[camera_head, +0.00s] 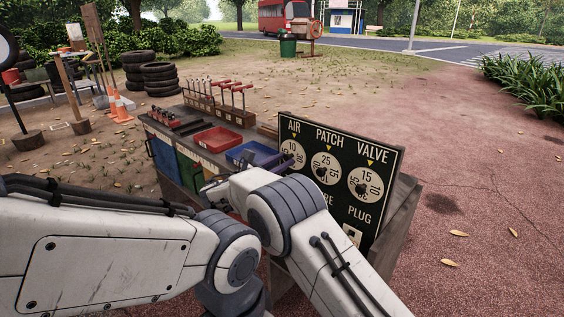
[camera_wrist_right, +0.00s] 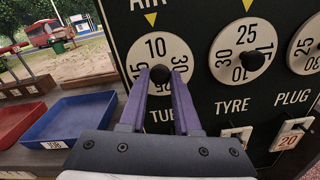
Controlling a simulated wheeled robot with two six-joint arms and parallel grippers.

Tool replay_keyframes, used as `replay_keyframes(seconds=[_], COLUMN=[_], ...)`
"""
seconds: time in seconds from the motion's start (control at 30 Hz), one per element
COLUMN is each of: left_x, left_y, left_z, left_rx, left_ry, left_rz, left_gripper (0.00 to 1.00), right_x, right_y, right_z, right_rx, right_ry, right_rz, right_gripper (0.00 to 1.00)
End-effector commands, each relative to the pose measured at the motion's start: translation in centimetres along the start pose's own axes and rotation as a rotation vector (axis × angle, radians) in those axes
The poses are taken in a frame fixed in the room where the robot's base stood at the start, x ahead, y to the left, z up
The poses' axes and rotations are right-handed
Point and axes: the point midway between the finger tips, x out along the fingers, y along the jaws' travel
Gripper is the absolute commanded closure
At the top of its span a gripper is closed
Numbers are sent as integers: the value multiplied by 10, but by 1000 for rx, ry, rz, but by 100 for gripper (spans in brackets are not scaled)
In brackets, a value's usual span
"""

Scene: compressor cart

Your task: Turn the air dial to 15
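The air dial (camera_head: 292,153) is a round white dial at the left of a black board (camera_head: 321,126); it also shows in the right wrist view (camera_wrist_right: 137,70). In the head view my right arm hides most of this gripper. My left arm comes in from the left; its gripper is out of sight.
The patch dial (camera_head: 326,168) shows 25 at the top and the valve dial (camera_head: 366,184) shows 15. A blue tray (camera_wrist_right: 78,128) and a red tray (camera_head: 216,139) lie left of the board. Red-handled tools (camera_head: 232,87) stand behind on the cart.

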Motion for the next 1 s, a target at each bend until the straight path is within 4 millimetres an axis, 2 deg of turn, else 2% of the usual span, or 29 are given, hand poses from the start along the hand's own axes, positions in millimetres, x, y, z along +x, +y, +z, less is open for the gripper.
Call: replay_keyframes(seconds=[0.27, 0.47, 1.0], left_x=[5, 16, 68], left_y=[0, -1, -5], left_z=[0, 1, 4], left_rx=[0, 0, 0], left_ry=[0, 0, 0], left_rz=[0, 0, 0], left_gripper=[0, 0, 0], right_x=[-1, -2, -2], right_y=[0, 0, 0], right_z=[-2, -4, -6], right_rx=[36, 140, 634], right_ry=[0, 1, 2], right_rz=[1, 2, 1], right_gripper=[100, 100, 100])
